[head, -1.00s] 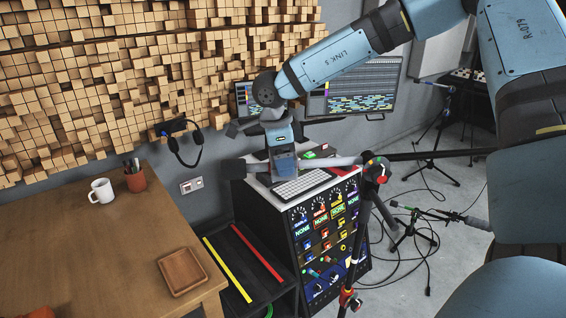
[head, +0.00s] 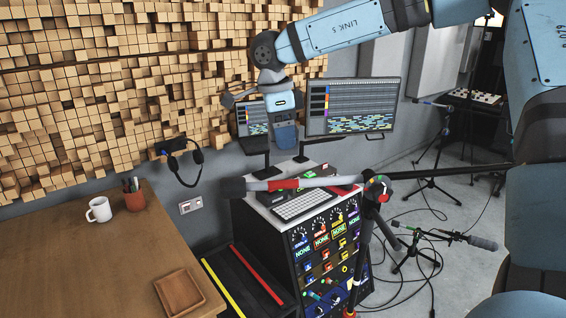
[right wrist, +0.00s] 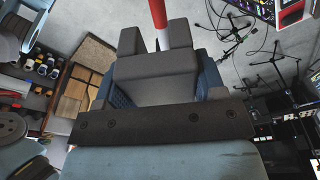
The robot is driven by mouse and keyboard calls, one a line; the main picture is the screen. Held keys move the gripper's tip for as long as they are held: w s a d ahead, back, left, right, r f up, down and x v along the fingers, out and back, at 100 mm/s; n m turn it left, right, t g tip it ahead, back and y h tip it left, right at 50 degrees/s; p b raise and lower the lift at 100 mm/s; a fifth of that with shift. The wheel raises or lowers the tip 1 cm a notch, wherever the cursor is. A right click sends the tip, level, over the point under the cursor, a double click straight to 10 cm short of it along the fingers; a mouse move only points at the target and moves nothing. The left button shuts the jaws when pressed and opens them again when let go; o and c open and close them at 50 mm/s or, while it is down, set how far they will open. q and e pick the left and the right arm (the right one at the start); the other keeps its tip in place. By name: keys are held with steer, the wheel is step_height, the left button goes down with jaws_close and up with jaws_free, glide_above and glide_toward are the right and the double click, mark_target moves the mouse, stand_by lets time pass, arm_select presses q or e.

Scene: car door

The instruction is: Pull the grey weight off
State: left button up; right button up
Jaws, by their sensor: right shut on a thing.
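A boom arm with red and pale bands (head: 284,185) runs across the head view in front of the rack. A dark grey cylindrical weight (head: 233,188) is on its left end. The weight cannot be picked out there. My left gripper is out of view.
The stand's clamp (head: 377,188) is right of the gripper. Behind are the rack (head: 325,235), a keyboard (head: 303,205) and a monitor (head: 352,107). A wooden table (head: 80,260) stands left. Microphone stands and loose cables occupy the floor (head: 395,285) at right.

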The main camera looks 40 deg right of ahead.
step_height(320, 180, up, 9)
steer(key=shift+r, duration=0.1)
step_height(320, 180, up, 7)
steer(key=p, duration=0.5)
stand_by(1.1)
